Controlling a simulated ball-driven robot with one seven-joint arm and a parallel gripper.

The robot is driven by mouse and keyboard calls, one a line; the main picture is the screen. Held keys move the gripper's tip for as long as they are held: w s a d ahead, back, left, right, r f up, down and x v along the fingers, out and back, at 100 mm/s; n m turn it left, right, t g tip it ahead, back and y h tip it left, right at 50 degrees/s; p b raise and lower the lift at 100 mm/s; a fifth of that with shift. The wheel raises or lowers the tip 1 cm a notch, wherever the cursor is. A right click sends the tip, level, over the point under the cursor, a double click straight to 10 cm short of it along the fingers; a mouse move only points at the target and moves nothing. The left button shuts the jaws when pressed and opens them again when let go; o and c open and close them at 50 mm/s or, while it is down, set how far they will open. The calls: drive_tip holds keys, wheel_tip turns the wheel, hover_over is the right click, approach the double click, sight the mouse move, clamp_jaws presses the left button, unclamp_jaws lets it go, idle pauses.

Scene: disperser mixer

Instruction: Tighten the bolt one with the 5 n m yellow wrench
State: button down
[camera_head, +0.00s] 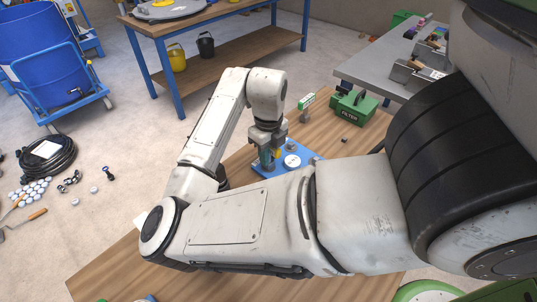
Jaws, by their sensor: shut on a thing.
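My gripper (268,154) points down over the blue plate (259,172) on the wooden table. It is shut on a small tool (265,156) that shows teal-green with a bit of yellow-orange beside it. Most of this tool is hidden by the fingers, so I cannot tell for sure that it is the yellow wrench. The blue plate carries a white round part (292,161) just right of the gripper. Bolt one cannot be made out; my arm and gripper cover much of the plate. Whether the tool touches the plate cannot be told.
A green box marked FILTER (353,108) and a green-and-white piece (307,101) stand on the wooden table (120,268) behind the plate. A small dark part (344,140) lies to the right. A grey table (372,70) with metal holders is at the back right.

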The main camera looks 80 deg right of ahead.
drive_tip(key=shift+f+m+b, duration=0.2)
drive_tip(key=shift+m+b, duration=0.7)
drive_tip(key=shift+m, duration=1.1)
drive_tip(key=shift+f+m+b, duration=0.1)
drive_tip(key=shift+m+b, duration=0.25)
drive_tip(key=shift+m, duration=0.15)
drive_tip(key=m+b, duration=0.2)
drive_tip(key=m, duration=0.1)
drive_tip(key=shift+m, duration=0.3)
drive_tip(key=c, duration=0.9)
unclamp_jaws()
drive_tip(key=shift+r, duration=0.2)
